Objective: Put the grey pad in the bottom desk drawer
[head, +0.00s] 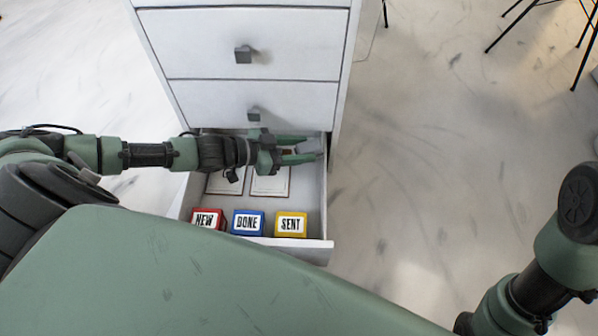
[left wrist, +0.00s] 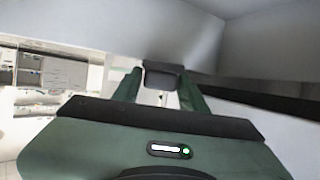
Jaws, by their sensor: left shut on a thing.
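The bottom desk drawer (head: 327,205) is pulled open at the foot of the white desk unit. My left gripper (head: 303,148) reaches in from the left, over the back right part of the open drawer. Its fingers are shut on the grey pad (head: 310,146), which sits between the fingertips near the drawer's right wall. In the left wrist view the pad (left wrist: 164,69) shows as a dark grey block between the green fingers. I cannot tell whether the pad touches the drawer floor. My right gripper is out of view; only part of that arm shows.
A red NEW block (head: 207,219), a blue DONE block (head: 248,222) and a yellow SENT block (head: 291,224) stand along the drawer's front. Pale framed cards (head: 270,184) lie behind them. Two closed drawers (head: 245,45) are above.

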